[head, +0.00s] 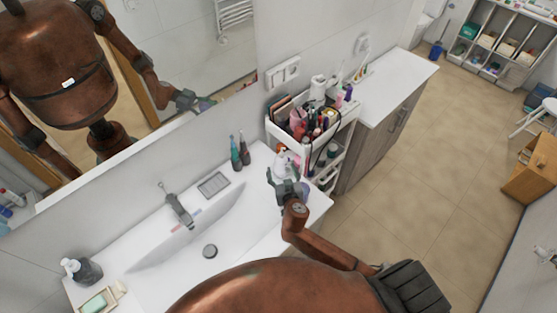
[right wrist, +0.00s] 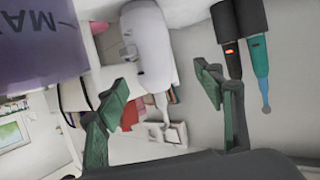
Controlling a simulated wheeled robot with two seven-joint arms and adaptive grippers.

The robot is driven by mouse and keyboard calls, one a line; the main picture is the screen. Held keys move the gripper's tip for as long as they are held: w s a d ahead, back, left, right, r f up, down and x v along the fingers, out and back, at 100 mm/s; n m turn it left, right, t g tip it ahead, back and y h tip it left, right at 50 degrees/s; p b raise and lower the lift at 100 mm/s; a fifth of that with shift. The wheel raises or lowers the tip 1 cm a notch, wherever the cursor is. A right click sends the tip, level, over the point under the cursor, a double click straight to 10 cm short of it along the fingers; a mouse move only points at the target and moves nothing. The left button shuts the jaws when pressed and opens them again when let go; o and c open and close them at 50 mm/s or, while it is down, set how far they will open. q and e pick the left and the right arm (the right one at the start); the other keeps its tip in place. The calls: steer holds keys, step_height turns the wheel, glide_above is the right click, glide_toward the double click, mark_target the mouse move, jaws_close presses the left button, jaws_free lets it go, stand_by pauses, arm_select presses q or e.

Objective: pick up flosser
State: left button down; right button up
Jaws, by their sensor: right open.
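The flosser appears to be the white device with a thin nozzle (right wrist: 150,42) in the right wrist view, lying between my open fingers in that picture. In the head view a white object, likely the same one (head: 282,157), stands at the right end of the sink counter, just beyond my right gripper (head: 287,186). My right gripper also shows in the wrist view (right wrist: 166,80), its two fingers spread with nothing held. Contact with the flosser cannot be made out. My left gripper is not in view.
Two electric toothbrushes, one dark (head: 235,153) and one teal (head: 244,150), stand left of the flosser. A purple labelled item (right wrist: 40,45) is close on the left of the wrist view. A cosmetics cart (head: 345,118) stands right of the counter. The sink (head: 185,240) is empty.

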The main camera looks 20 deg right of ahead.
mark_target(283, 164)
steer(key=shift+w, duration=0.45)
steer(key=shift+w+d+f+p, duration=0.25)
steer(key=shift+w+d+p, duration=0.3)
steer(key=shift+w+d, duration=0.4)
steer(key=shift+x, duration=1.25)
steer(key=shift+w+d+f, duration=0.15)
steer(key=shift+w, duration=0.05)
steer(key=shift+w+f, duration=0.1)
steer(key=shift+w, duration=0.15)
steer(key=shift+s, duration=0.1)
steer(key=c, duration=1.3)
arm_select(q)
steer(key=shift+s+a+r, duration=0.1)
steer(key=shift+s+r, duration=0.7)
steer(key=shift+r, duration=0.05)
arm_select(e)
steer(key=shift+c, duration=0.7)
